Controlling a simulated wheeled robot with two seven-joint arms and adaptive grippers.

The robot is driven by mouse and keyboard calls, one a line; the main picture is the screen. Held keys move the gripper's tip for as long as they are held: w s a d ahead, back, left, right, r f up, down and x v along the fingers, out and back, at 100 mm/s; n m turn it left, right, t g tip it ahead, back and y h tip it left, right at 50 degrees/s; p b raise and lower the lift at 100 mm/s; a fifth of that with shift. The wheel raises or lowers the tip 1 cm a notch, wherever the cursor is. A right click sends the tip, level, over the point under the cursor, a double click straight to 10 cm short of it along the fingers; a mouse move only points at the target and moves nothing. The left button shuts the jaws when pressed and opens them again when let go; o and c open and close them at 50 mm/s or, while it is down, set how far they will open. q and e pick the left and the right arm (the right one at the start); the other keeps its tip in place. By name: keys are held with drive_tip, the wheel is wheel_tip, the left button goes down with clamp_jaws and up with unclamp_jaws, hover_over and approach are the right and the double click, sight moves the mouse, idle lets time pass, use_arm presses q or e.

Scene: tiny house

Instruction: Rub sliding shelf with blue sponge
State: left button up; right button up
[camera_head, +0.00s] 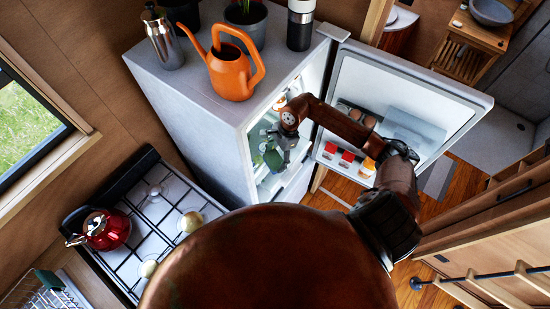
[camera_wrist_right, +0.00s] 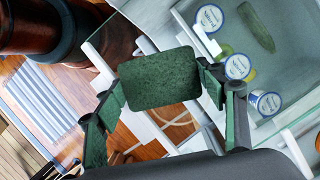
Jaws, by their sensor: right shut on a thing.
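My right gripper (camera_head: 280,150) reaches into the open fridge (camera_head: 215,125). In the right wrist view its fingers (camera_wrist_right: 160,88) are shut on a sponge (camera_wrist_right: 160,78), whose dark green face shows; no blue side is visible. The sponge is a small green patch (camera_head: 272,159) in the head view. A clear glass shelf (camera_wrist_right: 285,45), which I take for the sliding shelf, lies to the right in the wrist view, with jars (camera_wrist_right: 238,66) and a green cucumber-like item (camera_wrist_right: 257,27) by it. I cannot tell whether the sponge touches the shelf. My left gripper is out of view.
The open fridge door (camera_head: 405,95) stands to the right of my arm, with small jars (camera_head: 347,160) in its racks. An orange watering can (camera_head: 232,72) and bottles (camera_head: 163,38) stand on the fridge top. A stove (camera_head: 150,215) with a red kettle (camera_head: 106,229) is left.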

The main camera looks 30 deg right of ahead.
drive_tip(key=shift+f+b, duration=0.35)
drive_tip(key=shift+f, duration=0.05)
drive_tip(key=d+b, duration=0.1)
drive_tip(key=w+d+b, duration=0.1)
drive_tip(key=shift+w+d+f, duration=0.1)
drive_tip(key=shift+d, duration=0.2)
drive_tip(key=shift+w+d+b, duration=0.2)
drive_tip(key=shift+d+b, duration=0.35)
